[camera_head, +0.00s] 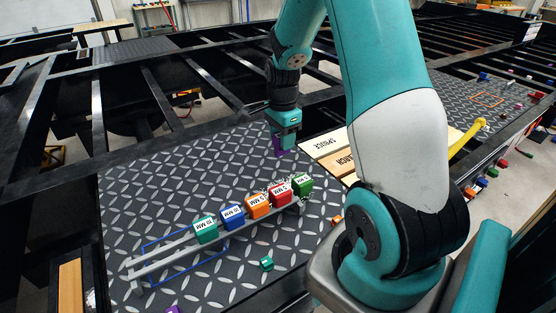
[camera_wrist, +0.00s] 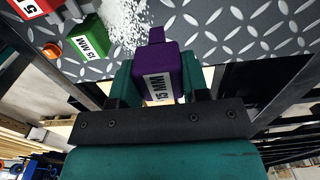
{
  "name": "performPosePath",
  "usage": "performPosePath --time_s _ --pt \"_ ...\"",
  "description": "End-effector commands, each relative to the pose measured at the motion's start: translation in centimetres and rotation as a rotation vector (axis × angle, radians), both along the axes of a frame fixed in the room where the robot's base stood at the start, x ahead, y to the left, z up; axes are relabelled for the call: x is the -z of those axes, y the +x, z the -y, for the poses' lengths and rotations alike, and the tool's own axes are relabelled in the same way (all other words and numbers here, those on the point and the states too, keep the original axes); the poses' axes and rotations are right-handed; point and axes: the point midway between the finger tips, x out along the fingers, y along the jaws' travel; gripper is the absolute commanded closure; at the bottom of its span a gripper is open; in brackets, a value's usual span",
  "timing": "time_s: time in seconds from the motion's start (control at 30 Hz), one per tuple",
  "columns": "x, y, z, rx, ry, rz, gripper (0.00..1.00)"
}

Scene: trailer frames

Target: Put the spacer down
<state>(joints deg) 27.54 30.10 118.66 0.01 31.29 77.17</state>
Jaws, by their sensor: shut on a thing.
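My gripper (camera_head: 279,140) is shut on a purple spacer (camera_wrist: 168,62), with a finger on each side of it. The spacer carries a white label that seems to read 15 MM. In the head view the purple spacer (camera_head: 278,148) hangs below the fingers, above the dark diamond plate, behind the row of spacers. A grey rail rack (camera_head: 135,276) lies on the plate. Teal (camera_head: 206,229), blue (camera_head: 232,216), orange (camera_head: 257,205), red (camera_head: 280,194) and green (camera_head: 303,186) labelled spacers sit along it. The green one also shows in the wrist view (camera_wrist: 92,38). The rack's front-left end is bare.
A blue outline (camera_head: 150,247) lies around part of the rack. White speckles lie beside the green spacer. A small teal piece (camera_head: 267,264) lies in front. Labelled wooden boards (camera_head: 322,143) lie right of my gripper. Open frame beams (camera_head: 150,90) surround the plate. Plate left of my gripper is clear.

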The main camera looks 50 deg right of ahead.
Motion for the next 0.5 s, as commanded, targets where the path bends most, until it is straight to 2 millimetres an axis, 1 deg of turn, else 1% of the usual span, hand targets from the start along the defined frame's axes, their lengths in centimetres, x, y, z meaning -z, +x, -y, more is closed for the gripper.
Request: performPosePath --time_s 0.03,0.1,0.33,0.5 --pt "1.1 0.0 -0.1 -0.001 0.002 -0.005 0.82" --pt "2.4 0.0 -0.1 -0.001 0.002 -0.003 0.82" --pt "4.6 0.1 -0.2 -0.003 0.001 -0.002 0.82" --pt "7.1 0.1 -0.2 -0.003 0.001 -0.002 0.82"
